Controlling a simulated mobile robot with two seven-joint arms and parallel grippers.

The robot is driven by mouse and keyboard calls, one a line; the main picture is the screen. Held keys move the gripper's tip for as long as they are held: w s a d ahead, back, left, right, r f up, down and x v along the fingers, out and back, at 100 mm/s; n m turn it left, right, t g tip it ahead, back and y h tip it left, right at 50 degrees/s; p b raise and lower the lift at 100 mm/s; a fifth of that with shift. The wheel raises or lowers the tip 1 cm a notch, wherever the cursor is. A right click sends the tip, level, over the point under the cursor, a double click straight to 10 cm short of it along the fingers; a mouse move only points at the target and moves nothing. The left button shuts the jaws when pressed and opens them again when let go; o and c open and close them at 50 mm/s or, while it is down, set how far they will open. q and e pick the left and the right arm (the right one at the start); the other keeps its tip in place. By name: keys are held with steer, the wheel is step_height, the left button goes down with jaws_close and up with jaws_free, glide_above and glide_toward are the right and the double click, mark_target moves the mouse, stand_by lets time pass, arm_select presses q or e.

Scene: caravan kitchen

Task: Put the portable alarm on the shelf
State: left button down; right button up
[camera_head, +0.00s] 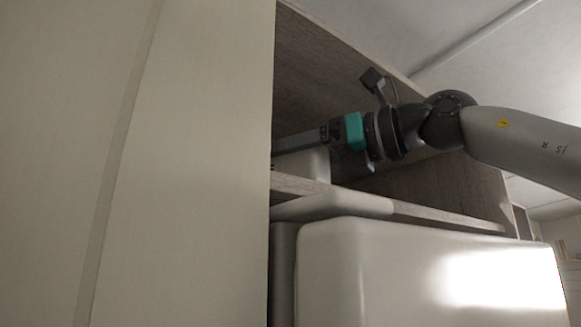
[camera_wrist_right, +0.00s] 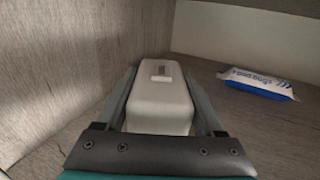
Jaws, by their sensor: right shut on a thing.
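The portable alarm looks to be the white rounded box (camera_wrist_right: 160,98) between the fingers of my right gripper (camera_wrist_right: 163,90) in the right wrist view. The gripper is shut on it. In the head view my right gripper reaches in from the right into a wooden shelf compartment, and a pale part of the box (camera_head: 303,164) shows below it, partly hidden by the cabinet panel. The box is just above or on the shelf board (camera_head: 445,217); I cannot tell if it touches. My left gripper is not in view.
A white and blue packet (camera_wrist_right: 258,83) lies on the shelf floor to the right of the box. A wooden wall (camera_wrist_right: 60,60) stands close on the left. A tall pale panel (camera_head: 190,160) covers the left of the head view. A white rounded door (camera_head: 420,270) is below the shelf.

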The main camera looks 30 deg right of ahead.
steer(key=shift+s+d+f, duration=0.1)
steer(key=shift+d+f, duration=0.05)
steer(key=shift+f, duration=1)
steer(key=shift+f, duration=0.1)
steer(key=shift+f, duration=0.15)
steer(key=o, duration=1.5)
